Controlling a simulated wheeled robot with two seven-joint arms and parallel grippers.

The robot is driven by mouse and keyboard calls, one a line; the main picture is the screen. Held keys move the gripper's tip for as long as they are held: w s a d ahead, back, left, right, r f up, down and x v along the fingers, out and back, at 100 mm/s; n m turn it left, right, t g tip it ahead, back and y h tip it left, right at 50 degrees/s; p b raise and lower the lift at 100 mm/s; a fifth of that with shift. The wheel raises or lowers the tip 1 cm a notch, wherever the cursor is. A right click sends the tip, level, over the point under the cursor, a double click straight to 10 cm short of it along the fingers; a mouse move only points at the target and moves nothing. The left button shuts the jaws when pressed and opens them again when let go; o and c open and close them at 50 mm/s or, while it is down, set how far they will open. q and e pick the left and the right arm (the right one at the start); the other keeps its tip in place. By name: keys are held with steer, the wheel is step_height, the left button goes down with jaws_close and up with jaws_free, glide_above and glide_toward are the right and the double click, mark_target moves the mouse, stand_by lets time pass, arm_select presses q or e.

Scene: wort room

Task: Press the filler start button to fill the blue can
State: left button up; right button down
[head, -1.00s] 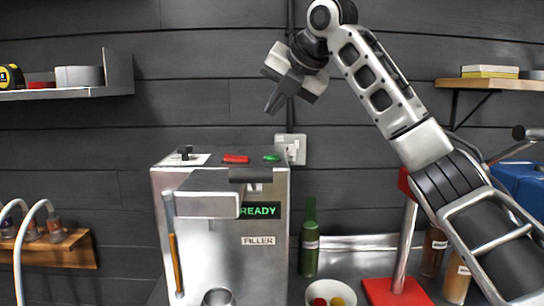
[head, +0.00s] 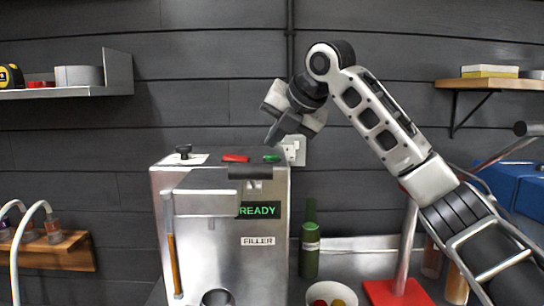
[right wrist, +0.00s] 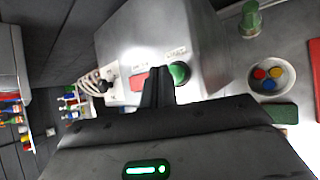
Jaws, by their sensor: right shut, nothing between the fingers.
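The filler (head: 210,265) is a steel box with a sign reading READY (head: 259,210) and a FILLER label. On its top are a red button (head: 235,158) and a green button (head: 271,158). My right gripper (head: 270,141) is shut and empty, pointing down just above the green button. In the right wrist view the shut fingertips (right wrist: 158,72) lie beside the green button (right wrist: 179,73), between it and the red one (right wrist: 139,80); contact does not show. A grey metal rim (head: 217,298) shows at the filler's bottom; I cannot make out a blue can there.
A black knob (head: 183,151) stands on the filler's top left. A green bottle (head: 310,243) and a bowl with coloured balls (head: 330,291) stand right of the filler. A red stand (head: 397,291) and blue box (head: 512,186) are further right.

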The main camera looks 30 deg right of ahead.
arm_select(q)
steer(key=shift+s+f, duration=0.2)
steer(key=shift+f, duration=0.1)
steer(key=shift+w+r, duration=0.1)
steer(key=shift+r, duration=0.05)
stand_by(1.0)
arm_select(e)
steer(key=shift+f, duration=0.4)
arm_select(q)
steer(key=shift+r, duration=0.1)
